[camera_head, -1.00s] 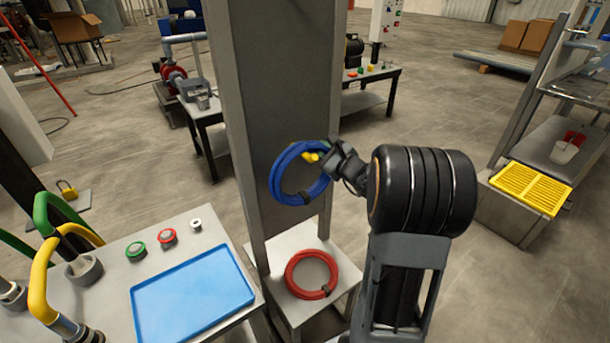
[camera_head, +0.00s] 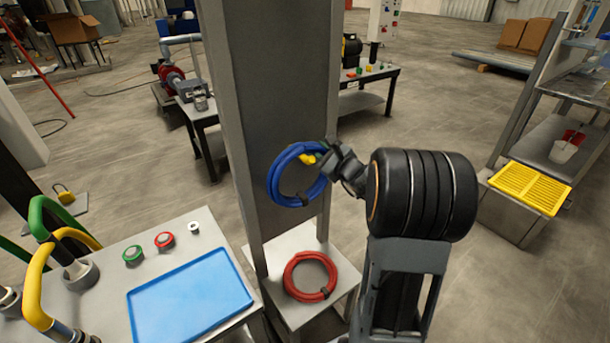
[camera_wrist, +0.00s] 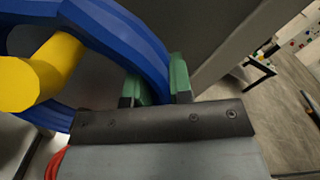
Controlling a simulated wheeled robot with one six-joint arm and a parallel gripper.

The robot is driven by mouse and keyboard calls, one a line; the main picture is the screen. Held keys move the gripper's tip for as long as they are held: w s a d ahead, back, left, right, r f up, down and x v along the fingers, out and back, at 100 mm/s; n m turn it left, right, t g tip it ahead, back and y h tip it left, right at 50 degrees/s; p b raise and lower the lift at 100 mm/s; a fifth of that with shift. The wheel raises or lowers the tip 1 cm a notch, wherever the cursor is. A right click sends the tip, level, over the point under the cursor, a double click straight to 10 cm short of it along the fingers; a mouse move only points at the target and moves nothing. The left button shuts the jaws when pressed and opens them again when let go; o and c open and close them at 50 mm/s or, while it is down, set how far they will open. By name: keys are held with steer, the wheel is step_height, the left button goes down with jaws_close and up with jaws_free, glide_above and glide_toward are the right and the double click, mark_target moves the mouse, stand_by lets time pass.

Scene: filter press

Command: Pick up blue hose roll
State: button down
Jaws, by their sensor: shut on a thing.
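The blue hose roll (camera_head: 281,180) hangs in front of the grey column, around a yellow peg (camera_head: 308,159). My gripper (camera_head: 327,160) is at the upper right of the roll. In the wrist view, the blue hose roll (camera_wrist: 135,38) passes between the green-padded fingers of my gripper (camera_wrist: 159,80), and they are shut on its rim. The yellow peg (camera_wrist: 45,72) shows inside the ring, left of the fingers. Whether the roll's weight still rests on the peg cannot be told.
The grey column (camera_head: 285,110) stands right behind the roll. A red hose roll (camera_head: 310,277) lies on a low stand (camera_head: 292,240) below. A bench with a blue tray (camera_head: 190,293) and yellow and green hoses is at the left.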

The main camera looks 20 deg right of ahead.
steer(key=shift+d+r, duration=0.1)
steer(key=shift+r, duration=0.8)
steer(key=s+d+r+p, duration=0.2)
steer(key=s+d+r, duration=0.5)
steer(key=s+r, duration=0.4)
steer(key=shift+s+d, duration=0.2)
steer(key=shift+s, duration=0.2)
steer(key=shift+s+a+r, duration=0.2)
steer(key=shift+a, duration=0.05)
